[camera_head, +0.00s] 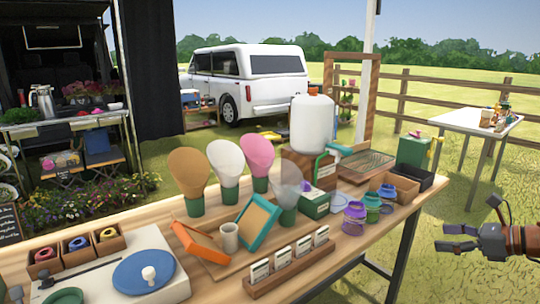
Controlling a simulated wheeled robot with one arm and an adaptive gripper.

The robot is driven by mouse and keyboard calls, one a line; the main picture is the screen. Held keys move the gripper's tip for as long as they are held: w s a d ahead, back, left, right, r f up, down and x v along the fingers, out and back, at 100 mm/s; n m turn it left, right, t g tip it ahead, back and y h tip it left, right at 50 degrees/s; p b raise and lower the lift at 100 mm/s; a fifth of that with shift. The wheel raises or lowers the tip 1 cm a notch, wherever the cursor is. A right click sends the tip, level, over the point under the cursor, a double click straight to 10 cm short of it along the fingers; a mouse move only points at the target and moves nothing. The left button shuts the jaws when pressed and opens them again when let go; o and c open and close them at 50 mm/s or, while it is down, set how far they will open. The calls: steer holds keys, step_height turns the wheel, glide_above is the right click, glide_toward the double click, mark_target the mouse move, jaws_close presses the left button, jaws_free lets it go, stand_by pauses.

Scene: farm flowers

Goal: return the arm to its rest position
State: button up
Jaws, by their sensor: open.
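My gripper (464,229) is at the right edge of the head camera view, beside the right end of the long wooden table (375,229). Its dark fingers are spread apart and point left. Nothing shows between them. The gripper is apart from the table, with grass behind it. The rest of my arm is mostly outside the picture.
The table holds paper cones (188,170), an orange frame (200,242), a turntable (143,272), small jars (354,218), a white tank (312,125) and a green box (412,150). A white side table (460,122) stands behind at right. Grass around my gripper looks clear.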

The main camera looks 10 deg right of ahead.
steer(key=s+a+f+n+g, duration=0.25)
steer(key=a+n+g, duration=0.3)
steer(key=a, duration=0.85)
steer(key=s+a+f+n+g, duration=0.2)
steer(key=s+a+n+g, duration=0.35)
steer(key=a, duration=0.85)
steer(key=s+a+f+n+g+h, duration=0.1)
steer(key=s+a+f+n+h, duration=0.2)
steer(key=s+n, duration=0.65)
steer(key=s+a+f+n+g+h, duration=0.1)
steer(key=s+f+n+h, duration=0.3)
steer(key=s+n+h, duration=0.5)
step_height(320, 180, up, 21)
steer(key=s+m+y+p, duration=0.1)
steer(key=s+y+p, duration=0.1)
steer(key=p, duration=1.7)
steer(key=shift+s+d+t+y, duration=0.2)
steer(key=shift+t+y, duration=0.1)
steer(key=shift+y, duration=0.4)
